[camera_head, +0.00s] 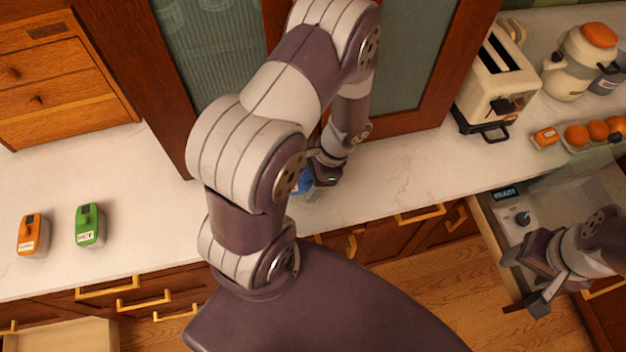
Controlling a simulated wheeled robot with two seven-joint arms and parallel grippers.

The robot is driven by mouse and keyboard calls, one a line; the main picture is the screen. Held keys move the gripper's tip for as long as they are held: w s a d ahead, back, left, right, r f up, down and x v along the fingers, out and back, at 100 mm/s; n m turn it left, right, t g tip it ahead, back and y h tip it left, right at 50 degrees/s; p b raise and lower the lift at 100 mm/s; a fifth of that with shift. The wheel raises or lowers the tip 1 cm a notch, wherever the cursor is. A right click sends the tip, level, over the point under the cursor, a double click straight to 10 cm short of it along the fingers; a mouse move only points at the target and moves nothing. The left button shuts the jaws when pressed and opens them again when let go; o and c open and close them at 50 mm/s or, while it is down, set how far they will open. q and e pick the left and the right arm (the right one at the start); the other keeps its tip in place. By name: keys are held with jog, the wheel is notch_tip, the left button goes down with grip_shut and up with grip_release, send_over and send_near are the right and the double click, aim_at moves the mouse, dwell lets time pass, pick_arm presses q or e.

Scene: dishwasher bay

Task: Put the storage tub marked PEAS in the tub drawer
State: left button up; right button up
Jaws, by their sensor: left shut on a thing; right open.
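A blue tub (303,183) stands on the counter below the cabinet, mostly hidden by my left arm. My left gripper (322,176) is at it and shut on it; the fingers are partly hidden. Its label does not show, so I cannot tell whether it reads PEAS. A green tub (90,226) and an orange tub (32,236) stand apart on the left counter; their labels are too small to read surely. An open wooden drawer (70,334) shows at the lower left; I cannot tell whether it is the tub drawer. My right gripper (524,284) is open and empty at the lower right.
A toaster (497,80), a jar with an orange lid (580,62) and a tray of orange round things (590,134) stand at the right. The counter between the green and blue tubs looks clear.

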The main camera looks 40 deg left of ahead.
pick_arm(q)
jog(key=shift+w+f, duration=0.35)
jog(key=shift+f, duration=0.3)
jog(key=shift+w+f, duration=0.3)
jog(key=shift+f, duration=0.3)
jog(key=shift+w, duration=0.1)
jog(key=shift+s, duration=0.4)
jog(key=o, duration=0.9)
jog(key=shift+s, duration=0.1)
jog(key=o, duration=0.3)
jog(key=shift+o, duration=0.2)
jog(key=shift+w+f, duration=0.15)
jog(key=shift+w, duration=0.1)
pick_arm(e)
jog(key=shift+w+f, duration=0.25)
jog(key=shift+w, duration=0.35)
